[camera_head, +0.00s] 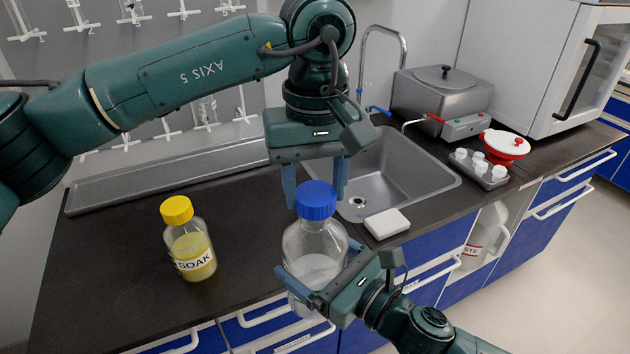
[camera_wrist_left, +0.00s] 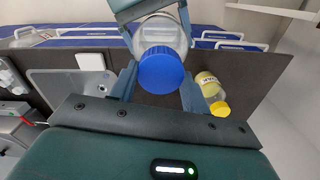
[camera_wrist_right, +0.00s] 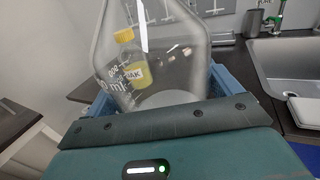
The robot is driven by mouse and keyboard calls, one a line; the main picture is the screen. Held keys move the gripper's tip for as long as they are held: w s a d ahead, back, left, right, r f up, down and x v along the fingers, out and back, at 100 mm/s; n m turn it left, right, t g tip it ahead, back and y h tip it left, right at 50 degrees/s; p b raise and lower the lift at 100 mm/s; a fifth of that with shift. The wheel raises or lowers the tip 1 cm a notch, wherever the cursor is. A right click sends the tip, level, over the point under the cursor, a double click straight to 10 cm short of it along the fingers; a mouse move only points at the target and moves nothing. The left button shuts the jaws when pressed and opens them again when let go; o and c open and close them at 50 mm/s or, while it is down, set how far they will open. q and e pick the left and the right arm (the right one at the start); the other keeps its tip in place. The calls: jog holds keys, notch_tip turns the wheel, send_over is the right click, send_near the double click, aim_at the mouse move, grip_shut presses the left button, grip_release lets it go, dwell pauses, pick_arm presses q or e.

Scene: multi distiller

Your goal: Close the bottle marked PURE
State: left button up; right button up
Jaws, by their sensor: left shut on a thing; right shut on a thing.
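A clear glass bottle (camera_head: 318,240) with a blue cap (camera_head: 316,200) stands upright in front of the counter's edge. Its PURE marking is not readable in any view. My left gripper (camera_head: 315,190) comes down from above and is shut on the blue cap, which sits at the bottle's neck; how tightly it is seated I cannot tell. The cap also shows between the fingers in the left wrist view (camera_wrist_left: 161,70). My right gripper (camera_head: 322,274) is shut around the bottle's body from the front. The bottle's glass fills the middle of the right wrist view (camera_wrist_right: 165,75).
A bottle marked SOAK (camera_head: 190,248) with a yellow cap stands on the dark counter (camera_head: 110,255) to the left. A sink (camera_head: 400,172), a white block (camera_head: 386,223) and a grey rack with white pieces (camera_head: 480,170) are behind and right. The left counter is mostly clear.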

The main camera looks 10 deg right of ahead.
pick_arm(q)
jog(key=shift+f, duration=0.5)
jog(key=m, duration=1.1)
jog(key=shift+d, duration=0.1)
jog(key=m, duration=0.5)
jog(key=o, duration=0.9)
